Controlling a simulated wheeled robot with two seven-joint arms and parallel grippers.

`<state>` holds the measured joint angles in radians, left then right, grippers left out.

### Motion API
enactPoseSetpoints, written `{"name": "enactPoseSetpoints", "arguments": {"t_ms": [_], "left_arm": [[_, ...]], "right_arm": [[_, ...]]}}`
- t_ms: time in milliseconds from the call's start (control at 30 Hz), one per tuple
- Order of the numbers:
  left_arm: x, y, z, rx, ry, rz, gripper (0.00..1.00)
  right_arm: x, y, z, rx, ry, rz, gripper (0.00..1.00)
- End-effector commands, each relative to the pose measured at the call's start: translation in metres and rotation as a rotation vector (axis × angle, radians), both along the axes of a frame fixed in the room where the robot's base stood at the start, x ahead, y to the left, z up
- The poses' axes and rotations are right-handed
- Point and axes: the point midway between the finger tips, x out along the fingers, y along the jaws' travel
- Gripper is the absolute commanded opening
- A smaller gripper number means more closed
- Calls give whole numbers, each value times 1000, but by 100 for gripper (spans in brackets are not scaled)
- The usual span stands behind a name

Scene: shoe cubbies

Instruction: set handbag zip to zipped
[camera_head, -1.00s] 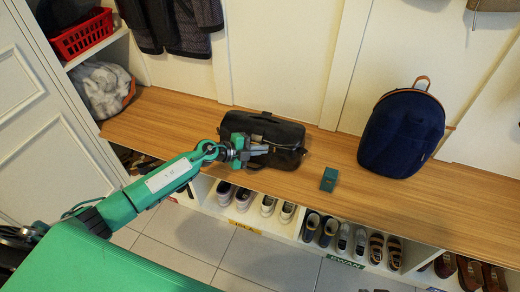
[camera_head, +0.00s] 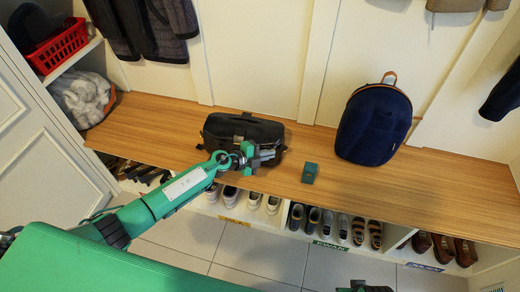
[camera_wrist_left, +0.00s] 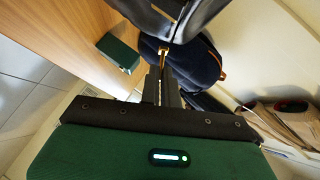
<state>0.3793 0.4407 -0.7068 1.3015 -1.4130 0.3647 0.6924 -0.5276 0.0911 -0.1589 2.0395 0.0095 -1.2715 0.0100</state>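The black handbag (camera_head: 226,129) sits on the wooden bench, left of the green box. My left gripper (camera_head: 266,154) is at the front right part of the bag. In the left wrist view the bag (camera_wrist_left: 207,14) fills the top. There the fingers of my left gripper (camera_wrist_left: 162,80) are close together on a small brass-coloured zip pull (camera_wrist_left: 163,54) hanging at the bag. The zip line itself is too small to read. A dark part of my right gripper (camera_head: 364,287) shows at the bottom edge of the head view; its fingers are not clear.
A small green box (camera_head: 310,172) and a navy backpack (camera_head: 374,125) stand on the bench (camera_head: 440,180) to the right. Shoes fill the cubbies below. A red basket (camera_head: 58,46) is on the shelf at left.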

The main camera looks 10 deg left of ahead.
Motion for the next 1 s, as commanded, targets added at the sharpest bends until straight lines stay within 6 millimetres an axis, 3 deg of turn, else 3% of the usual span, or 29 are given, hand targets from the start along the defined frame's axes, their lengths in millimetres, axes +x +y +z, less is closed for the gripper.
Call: {"name": "enactPoseSetpoints", "arguments": {"t_ms": [367,500,533,833,1000], "left_arm": [[-1,-5,-1,0,1,-3,0],[-1,-5,-1,-1,1,-3,25],[-1,-5,-1,-1,1,-3,26],[-2,-2,1,0,1,-1,26],[-13,12,8,1,1,-1,26]], "right_arm": [[-1,0,-5,0,5,0,0],[-1,0,-5,0,5,0,0],[-1,0,-5,0,5,0,0],[-1,0,-4,-1,5,0,0],[0,0,-6,-1,4,0,0]]}}
